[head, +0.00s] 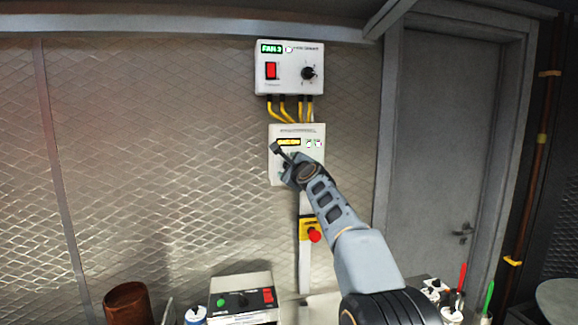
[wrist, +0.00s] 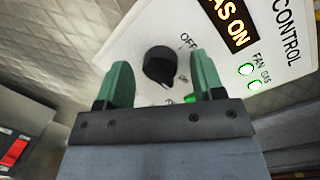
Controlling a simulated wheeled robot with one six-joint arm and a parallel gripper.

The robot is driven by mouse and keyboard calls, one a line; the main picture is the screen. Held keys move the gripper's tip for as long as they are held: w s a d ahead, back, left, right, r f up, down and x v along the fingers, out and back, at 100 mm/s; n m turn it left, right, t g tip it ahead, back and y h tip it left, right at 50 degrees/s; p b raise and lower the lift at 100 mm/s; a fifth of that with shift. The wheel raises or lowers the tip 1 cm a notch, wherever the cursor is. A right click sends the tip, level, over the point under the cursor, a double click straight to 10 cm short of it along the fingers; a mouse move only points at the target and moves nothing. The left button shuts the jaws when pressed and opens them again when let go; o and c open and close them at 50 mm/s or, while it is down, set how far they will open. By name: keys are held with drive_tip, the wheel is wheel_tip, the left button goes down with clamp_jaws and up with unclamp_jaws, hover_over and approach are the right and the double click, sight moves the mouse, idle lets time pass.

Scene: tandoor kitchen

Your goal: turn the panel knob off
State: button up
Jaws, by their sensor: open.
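The gas control panel (head: 312,131) is a pale box on the mesh wall, partly hidden by my gripper (head: 282,159) in the head view. In the wrist view the panel (wrist: 228,80) looks tilted; its amber display (wrist: 230,22) reads "GAS ON" in part, and the FAN and GAS lights are green. The black panel knob (wrist: 158,68) has an OFF mark at its upper right and further marks below that. My gripper (wrist: 161,60) is open, with one green finger on each side of the knob in the picture. I cannot tell whether they touch it.
A fan box (head: 289,82) with a red switch and a black knob hangs above, joined by yellow cables. A red emergency button (head: 314,235) is below. A switch box (head: 240,296) and a brown pot (head: 128,303) stand at the bottom. A grey door (head: 440,150) is right.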

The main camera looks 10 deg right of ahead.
drive_tip(key=c, duration=0.8)
drive_tip(key=shift+a, duration=0.2)
drive_tip(key=shift+c, duration=0.7)
drive_tip(key=shift+d, duration=0.2)
drive_tip(key=shift+a+f+n+g+h+p, duration=0.1)
drive_tip(key=shift+n+g+h+p, duration=0.35)
drive_tip(key=shift+n, duration=2.25)
drive_tip(key=shift+r+n+h+p, duration=0.1)
drive_tip(key=shift+n+h+p, duration=0.55)
drive_tip(key=shift+n, duration=2.05)
drive_tip(key=shift+a+f+n+g+h+p, duration=0.2)
drive_tip(key=shift+n+p, duration=0.75)
drive_tip(key=shift+n, duration=1.75)
drive_tip(key=shift+d+r, duration=0.15)
